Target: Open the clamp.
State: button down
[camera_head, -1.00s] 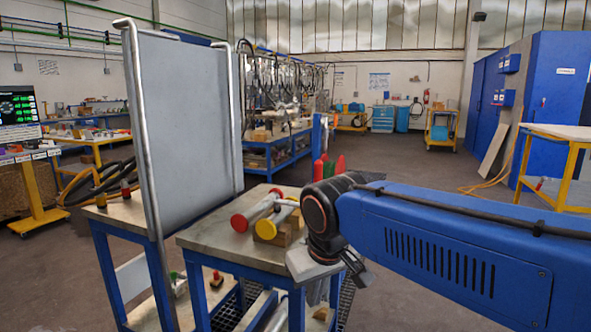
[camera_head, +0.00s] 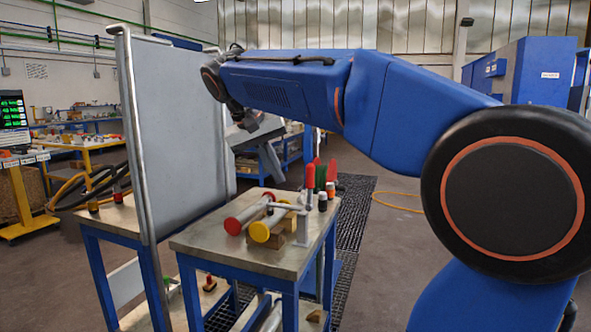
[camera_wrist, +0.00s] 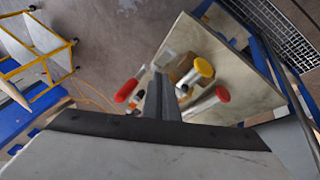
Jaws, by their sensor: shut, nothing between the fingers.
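The clamp (camera_head: 304,212) has an upright red handle and a pale arm reaching left. It stands at the right of the table, beside the vessel with the yellow end (camera_head: 263,232). Its red handle (camera_wrist: 126,91) also shows in the wrist view, left of the fingers. A vessel with a red end (camera_head: 238,222) lies alongside the yellow one. My gripper (camera_head: 275,170) is shut and empty, above the back of the table and apart from the clamp. In the wrist view my fingers (camera_wrist: 159,80) hide part of the table and the clamp's surroundings.
The metal-topped table (camera_head: 205,243) has blue legs. A tall grey panel (camera_head: 180,130) with a tube frame stands at its left, close to my gripper. Small bottles (camera_head: 322,201) stand right of the clamp. Open floor lies right of the table.

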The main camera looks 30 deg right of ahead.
jog(key=w+r+m+g+h, duration=0.1)
jog(key=w+r+m+h, duration=0.15)
jog(key=w+r, duration=0.45)
send_near(309, 185)
jog(key=shift+m+y, duration=0.25)
jog(key=shift+y, duration=0.1)
jog(key=shift+w+d+f, duration=0.7)
jog(key=shift+d, duration=0.2)
jog(key=shift+w+d+f, duration=0.65)
jog(key=shift+d+f, duration=0.1)
jog(key=shift+d, duration=0.15)
